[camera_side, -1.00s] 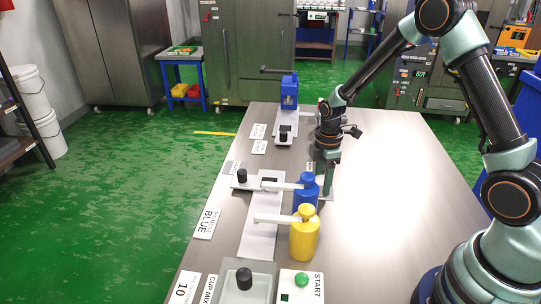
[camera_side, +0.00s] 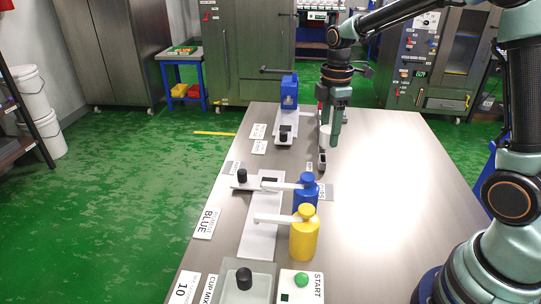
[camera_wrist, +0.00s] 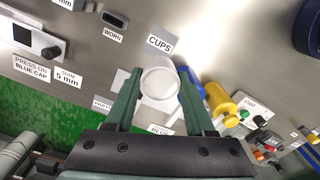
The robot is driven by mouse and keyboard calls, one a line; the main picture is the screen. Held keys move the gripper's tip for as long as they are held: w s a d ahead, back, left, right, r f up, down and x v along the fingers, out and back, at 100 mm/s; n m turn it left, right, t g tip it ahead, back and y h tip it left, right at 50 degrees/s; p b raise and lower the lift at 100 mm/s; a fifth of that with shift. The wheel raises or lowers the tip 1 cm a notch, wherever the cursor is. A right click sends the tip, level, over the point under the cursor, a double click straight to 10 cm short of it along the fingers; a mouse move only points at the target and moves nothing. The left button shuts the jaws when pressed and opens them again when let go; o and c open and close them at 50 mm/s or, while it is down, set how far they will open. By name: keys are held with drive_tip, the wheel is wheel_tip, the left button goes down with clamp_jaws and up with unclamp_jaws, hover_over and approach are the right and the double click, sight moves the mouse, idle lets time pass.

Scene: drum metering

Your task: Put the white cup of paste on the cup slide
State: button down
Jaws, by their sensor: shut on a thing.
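The white cup (camera_wrist: 160,82) sits between the two green fingers of my gripper (camera_wrist: 160,103) in the wrist view. My gripper is shut on it. In the side view my gripper (camera_side: 331,138) hangs above the far part of the table, and the pale cup (camera_side: 324,131) shows only partly beside the fingers. The cup's contents are not clear. A pale slide with a black knob (camera_side: 242,177) lies left of the blue and yellow drums, to the lower left of my gripper. I cannot tell for certain that it is the cup slide.
The blue drum (camera_side: 305,195) and yellow drum (camera_side: 304,240) stand in the middle, with white spouts reaching left. A blue press (camera_side: 289,92) stands at the back. A mixer (camera_side: 246,284) and a START box (camera_side: 300,285) are in front. The table's right half is clear.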

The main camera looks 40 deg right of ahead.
sight(327, 129)
wheel_tip(327, 129, up, 4)
drive_tip(key=shift+f, duration=0.1)
drive_tip(key=shift+w+a+r, duration=0.15)
drive_tip(key=shift+w+r, duration=0.1)
drive_tip(key=w+a+r+m, duration=0.1)
drive_tip(key=w+a+r, duration=0.1)
drive_tip(key=w+a, duration=0.8)
wheel_tip(327, 129, down, 20)
drive_tip(key=shift+s+r, duration=0.1)
drive_tip(key=shift+s, duration=0.05)
drive_tip(key=shift+f, duration=0.25)
drive_tip(key=shift+c, duration=1.3)
unclamp_jaws()
